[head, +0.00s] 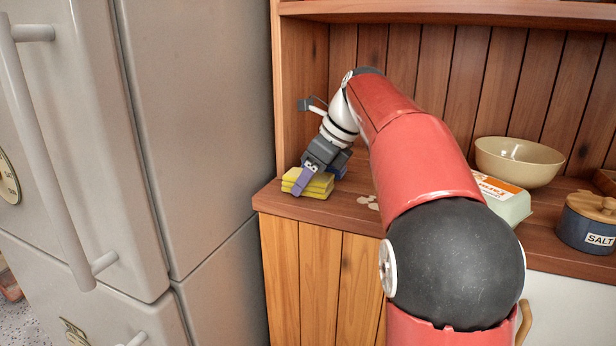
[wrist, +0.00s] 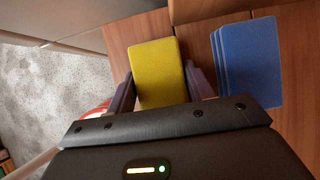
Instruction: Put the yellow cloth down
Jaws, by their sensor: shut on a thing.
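The yellow cloth (head: 318,184) is a folded stack at the left end of the wooden counter. My gripper (head: 303,183) is over it, its purple fingers at the cloth's sides. In the wrist view the yellow cloth (wrist: 158,72) lies between the two fingers of my gripper (wrist: 160,82), which is shut on it. The cloth is at the counter surface or very close to it; I cannot tell whether it touches.
A folded blue cloth (wrist: 246,62) lies just right of the yellow one. The counter (head: 335,212) also bears a cream bowl (head: 520,160), an egg carton (head: 508,203) and a blue salt pot (head: 588,225). A fridge (head: 200,130) stands left of the counter's edge.

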